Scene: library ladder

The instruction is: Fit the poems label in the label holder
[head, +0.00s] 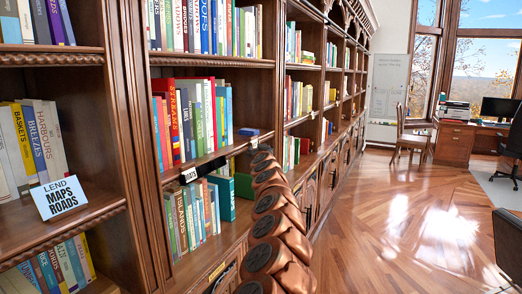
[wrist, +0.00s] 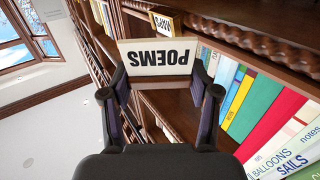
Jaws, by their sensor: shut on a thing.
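The poems label (wrist: 158,57) is a pale card with black POEMS lettering, upside down in the wrist view. My gripper (wrist: 158,88) is shut on its lower edge there, with a dark finger at each side. In the head view my dark gripper (head: 210,167) reaches left from my arm to the middle shelf's front edge, with a small white card (head: 189,174) at its tip. Beyond the label in the wrist view is a small tan-framed plate (wrist: 163,22) with upside-down lettering. I cannot tell whether the label touches the shelf edge. No empty holder is clearly visible.
Rows of books (head: 190,120) fill the shelves around my gripper. A LEND MAPS ROADS sign (head: 61,199) stands on the left shelf. A small blue object (head: 248,132) lies on the shelf above my arm. The wooden floor (head: 400,220) to the right is open.

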